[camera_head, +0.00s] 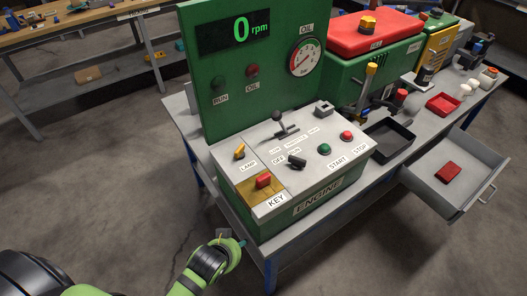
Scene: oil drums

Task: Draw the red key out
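The red key (263,180) sits in the yellow key plate (261,192) at the near left corner of the green engine control box (312,199), above the KEY label. My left arm comes in from the lower left, and its gripper (236,243) is in front of the box, below and to the left of the key and apart from it. The gripper's fingers are small and partly hidden by the green wrist, so I cannot tell whether they are open. My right gripper is not in view.
On the box, the lamp switch (239,151) is behind the key and the OFF/RUN switch (297,162) is right of it. An open drawer (458,174) holding a red block (448,172) juts out at the right. Floor is clear in front.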

